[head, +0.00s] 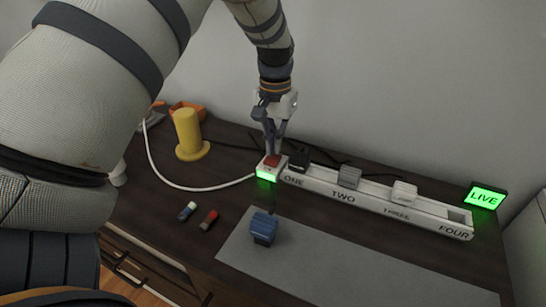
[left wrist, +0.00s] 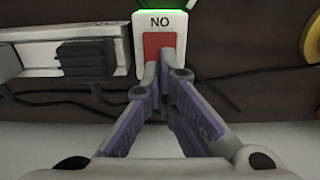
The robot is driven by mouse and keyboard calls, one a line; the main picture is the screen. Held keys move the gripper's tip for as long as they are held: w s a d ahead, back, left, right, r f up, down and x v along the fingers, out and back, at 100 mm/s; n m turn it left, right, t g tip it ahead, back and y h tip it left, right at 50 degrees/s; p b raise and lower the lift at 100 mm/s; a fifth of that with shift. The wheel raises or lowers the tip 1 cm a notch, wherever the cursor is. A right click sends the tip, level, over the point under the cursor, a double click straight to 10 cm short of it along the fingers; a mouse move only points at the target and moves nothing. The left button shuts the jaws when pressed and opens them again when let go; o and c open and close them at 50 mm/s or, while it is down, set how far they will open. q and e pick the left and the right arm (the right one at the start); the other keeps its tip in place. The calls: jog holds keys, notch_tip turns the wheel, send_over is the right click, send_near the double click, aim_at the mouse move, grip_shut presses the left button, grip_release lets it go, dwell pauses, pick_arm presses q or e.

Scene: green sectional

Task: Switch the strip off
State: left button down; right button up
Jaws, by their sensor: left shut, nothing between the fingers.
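The white power strip (head: 330,189) lies along the dark wooden desk, with slots labelled ONE to FOUR. At its left end is a red switch (head: 272,160) on a white housing, with a green glow at its front. In the left wrist view the red switch (left wrist: 159,43) shows below upside-down lettering that reads "NO". My left gripper (head: 273,151) points down with its fingers shut and empty, right at the switch. Its tips (left wrist: 162,67) overlap the switch's near edge; I cannot tell whether they touch. A green sign (head: 485,197) reads LIVE. My right gripper is not in view.
Plugs sit in slots: black (head: 299,158), grey (head: 349,176) and white (head: 404,193). A blue plug (head: 264,229) sits on a grey mat (head: 340,262). A yellow stand (head: 188,135), a white cable and two small blocks are at left. The wall is behind.

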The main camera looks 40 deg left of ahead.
aim_at(275, 155)
pick_arm(q)
jog(key=shift+f, duration=0.8)
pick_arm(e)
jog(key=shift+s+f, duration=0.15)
pick_arm(q)
notch_tip(275, 155, up, 5)
jog(key=shift+p, duration=0.65)
jog(key=shift+r, duration=1.05)
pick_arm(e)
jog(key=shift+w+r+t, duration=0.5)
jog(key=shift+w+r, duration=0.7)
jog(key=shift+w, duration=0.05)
pick_arm(q)
jog(key=shift+f, duration=0.1)
